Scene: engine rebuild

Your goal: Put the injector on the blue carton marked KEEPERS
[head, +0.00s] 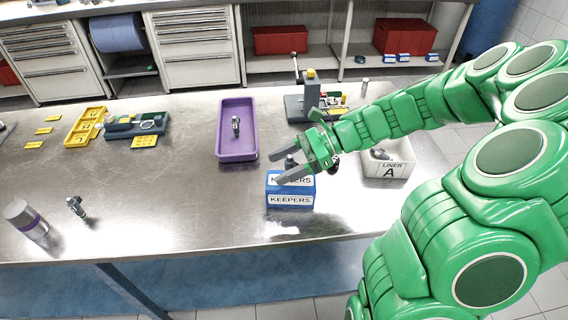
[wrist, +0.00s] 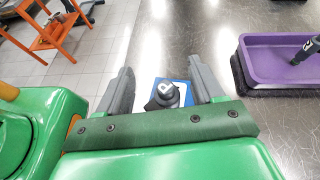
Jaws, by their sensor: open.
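The blue carton marked KEEPERS (head: 290,199) stands near the front edge of the steel bench; its blue top also shows in the wrist view (wrist: 187,90). A small grey and black part (wrist: 166,92), which looks like the injector, sits on the carton top between my fingers. In the head view this part (head: 290,161) is partly hidden by my gripper. My gripper (head: 276,165) is open just above the carton, with one finger on each side of the part. In the wrist view, gaps show between the part and both fingers (wrist: 160,70).
A purple tray (head: 223,155) holding a similar small part is left of the carton. A LINER A bin (head: 388,170) stands to its right, and a grey fixture (head: 311,97) behind.

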